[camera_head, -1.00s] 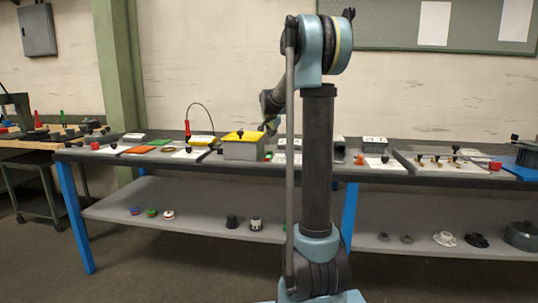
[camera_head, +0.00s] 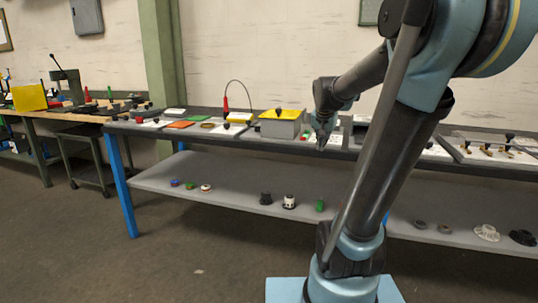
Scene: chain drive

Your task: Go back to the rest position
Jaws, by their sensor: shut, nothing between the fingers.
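My gripper (camera_head: 321,139) is at the end of my raised, bent arm. It points down in front of the long workbench (camera_head: 230,138), near the white sheets to the right of the grey box with the yellow lid (camera_head: 281,123). It looks small and dark here, and its fingers are shut with nothing between them. My arm's upper links cover part of the bench's right half.
The bench's lower shelf (camera_head: 235,187) holds several small parts, among them a green one (camera_head: 320,205). A second bench with a yellow box (camera_head: 29,97) stands at the far left. A green pillar (camera_head: 158,60) rises behind. The floor (camera_head: 150,265) in front is clear.

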